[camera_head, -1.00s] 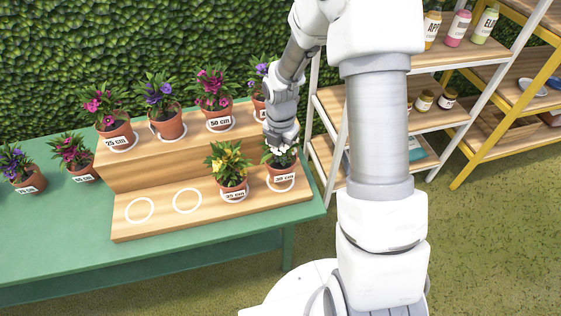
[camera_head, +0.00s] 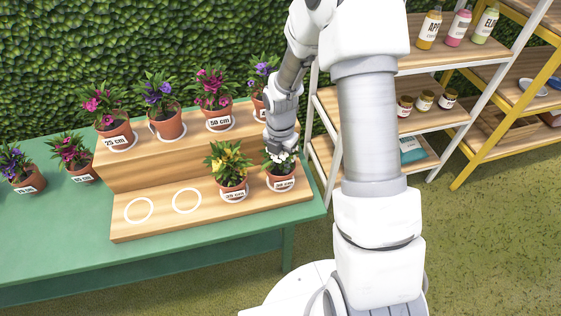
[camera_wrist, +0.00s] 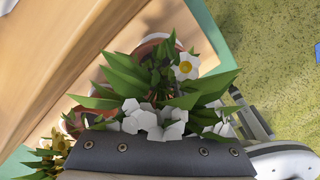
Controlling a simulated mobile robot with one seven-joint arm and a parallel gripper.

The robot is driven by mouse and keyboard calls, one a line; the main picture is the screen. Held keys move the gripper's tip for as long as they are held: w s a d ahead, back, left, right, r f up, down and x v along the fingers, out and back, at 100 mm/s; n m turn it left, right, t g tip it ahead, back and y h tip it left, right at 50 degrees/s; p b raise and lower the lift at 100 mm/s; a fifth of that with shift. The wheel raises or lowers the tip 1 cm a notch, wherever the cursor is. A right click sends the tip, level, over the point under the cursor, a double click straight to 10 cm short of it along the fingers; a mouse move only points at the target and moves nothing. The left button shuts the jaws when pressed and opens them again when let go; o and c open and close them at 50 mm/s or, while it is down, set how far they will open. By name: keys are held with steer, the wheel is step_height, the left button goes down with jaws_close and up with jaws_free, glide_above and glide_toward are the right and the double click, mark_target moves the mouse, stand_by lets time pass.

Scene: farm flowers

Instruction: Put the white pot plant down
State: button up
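The white pot plant (camera_head: 281,180), a terracotta pot with white flowers and a label, is at the right end of the lower wooden step (camera_head: 160,226). It stands in or just over a white ring there. My gripper (camera_head: 279,153) is right at it from above and behind. In the wrist view the white flowers and leaves (camera_wrist: 150,120) fill the middle, close against the gripper's dark edge. The fingertips are hidden by leaves, but the pot has moved together with my gripper, so it looks held.
A yellow-flowered pot (camera_head: 231,180) stands close on the left. Two empty white rings (camera_head: 186,201) lie further left on the lower step. Several potted plants stand on the upper step (camera_head: 150,150). A white-framed shelf (camera_head: 425,125) stands to the right of the green table (camera_head: 60,250).

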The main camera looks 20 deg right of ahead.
steer(key=s+r+m+t+p, duration=0.15)
steer(key=r+m, duration=0.25)
steer(key=r, duration=0.4)
steer(key=s+r+m, duration=0.3)
steer(key=r, duration=0.6)
steer(key=s+r+m+t, duration=0.15)
steer(key=r+m, duration=0.25)
steer(key=r, duration=0.4)
steer(key=s+r+m+t, duration=0.1)
steer(key=s+r+m, duration=0.2)
steer(key=s+m, duration=0.4)
steer(key=s+r+m+t, duration=0.1)
steer(key=s+r+m, duration=0.3)
steer(key=s+m, duration=0.3)
steer(key=shift+s+r+m+t, duration=0.2)
steer(key=shift+m+t, duration=0.1)
steer(key=shift+m, duration=0.7)
